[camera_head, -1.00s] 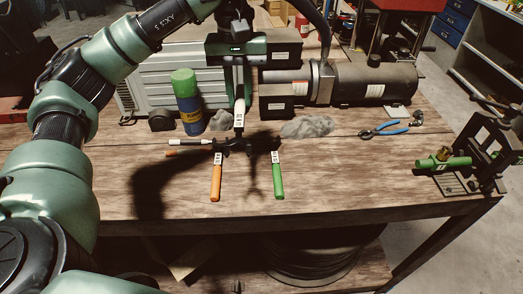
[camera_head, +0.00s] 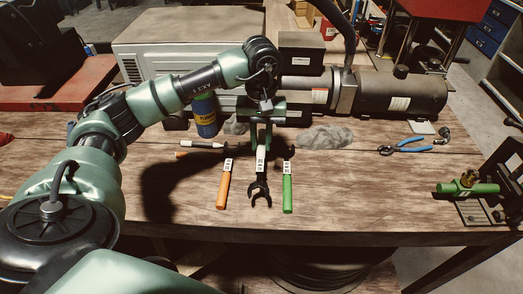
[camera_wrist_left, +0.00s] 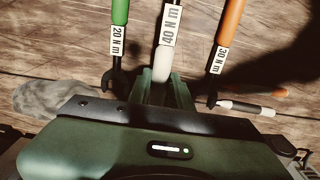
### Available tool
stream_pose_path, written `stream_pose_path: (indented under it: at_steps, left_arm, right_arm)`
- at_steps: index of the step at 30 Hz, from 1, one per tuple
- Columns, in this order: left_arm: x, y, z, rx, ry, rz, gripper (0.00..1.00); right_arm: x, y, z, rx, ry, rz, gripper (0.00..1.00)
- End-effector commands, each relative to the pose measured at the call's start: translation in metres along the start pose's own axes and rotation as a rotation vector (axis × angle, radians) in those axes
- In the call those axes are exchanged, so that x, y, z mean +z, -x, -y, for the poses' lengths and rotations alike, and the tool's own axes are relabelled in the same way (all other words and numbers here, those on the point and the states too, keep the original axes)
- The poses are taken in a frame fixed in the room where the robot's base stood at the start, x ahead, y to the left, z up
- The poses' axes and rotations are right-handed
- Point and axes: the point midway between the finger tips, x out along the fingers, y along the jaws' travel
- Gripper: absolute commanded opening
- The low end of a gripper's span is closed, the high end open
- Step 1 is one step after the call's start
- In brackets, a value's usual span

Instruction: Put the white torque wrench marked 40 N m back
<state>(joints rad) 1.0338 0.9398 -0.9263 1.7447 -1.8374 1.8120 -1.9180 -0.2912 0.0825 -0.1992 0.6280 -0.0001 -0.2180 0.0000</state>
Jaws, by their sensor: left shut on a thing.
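My left gripper (camera_head: 264,128) is shut on the white handle of the torque wrench marked 40 N m (camera_head: 261,158). The wrench's dark open-ended head points toward the table's front edge. In the left wrist view, the white wrench (camera_wrist_left: 163,62) sits between my fingers with its label readable. It is between the orange wrench marked 30 N m (camera_head: 223,188) and the green wrench marked 20 N m (camera_head: 287,190), whose handles point forward. I cannot tell whether the white wrench touches the tabletop. My right gripper is out of view.
A marker (camera_head: 203,145) lies left of the wrenches. A grey rag (camera_head: 327,137) and blue pliers (camera_head: 405,146) lie to the right. A blue can (camera_head: 205,118) and a large motor (camera_head: 400,98) stand behind. A green fixture (camera_head: 468,189) is at right. The front tabletop is mostly clear.

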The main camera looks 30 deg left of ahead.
Motion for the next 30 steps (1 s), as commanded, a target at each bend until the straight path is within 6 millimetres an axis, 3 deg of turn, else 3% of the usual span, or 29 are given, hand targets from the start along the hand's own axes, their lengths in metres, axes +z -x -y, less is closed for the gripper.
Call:
stream_pose_path:
  at_steps: [11, 23, 24, 25, 30]
  left_arm:
    - [0.000, -0.043, 0.000, 0.000, 0.000, 0.001, 0.00]
    - [-0.001, -0.050, -0.001, 0.001, -0.001, -0.001, 0.00]
    - [0.000, -0.049, 0.000, 0.000, -0.001, -0.001, 0.31]
    - [0.000, -0.049, 0.000, 0.000, -0.001, -0.001, 0.40]
    - [0.000, -0.048, 0.000, 0.000, 0.000, 0.000, 0.42]
  right_arm:
    - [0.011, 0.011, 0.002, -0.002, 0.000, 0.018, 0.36]
    - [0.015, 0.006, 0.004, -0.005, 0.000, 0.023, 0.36]
    - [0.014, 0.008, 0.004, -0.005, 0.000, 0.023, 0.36]
    - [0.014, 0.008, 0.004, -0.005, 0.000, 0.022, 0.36]
    - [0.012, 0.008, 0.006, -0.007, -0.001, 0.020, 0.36]
